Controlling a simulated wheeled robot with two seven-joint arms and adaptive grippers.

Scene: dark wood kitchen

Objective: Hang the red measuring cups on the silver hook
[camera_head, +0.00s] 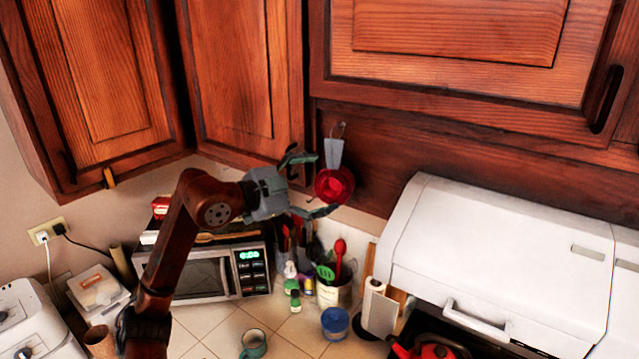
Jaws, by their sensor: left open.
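The red measuring cups (336,187) are below the silver hook (341,127) on the dark wood panel under the upper cabinets. Their grey handle (334,152) points up, and its top is at the hook; the cups appear to hang from it. My left gripper (319,184) reaches in from the left and is open. One finger is above and left of the red cups and the other below them. I cannot tell whether either finger touches them. My right gripper is not in view.
Below stand a microwave (207,276), a utensil holder (333,292) with red and green tools, a blue tub (335,323) and a green mug (253,344). A white range hood (500,265) is at the right, over a red kettle (436,350). Wood cabinets (240,70) are above.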

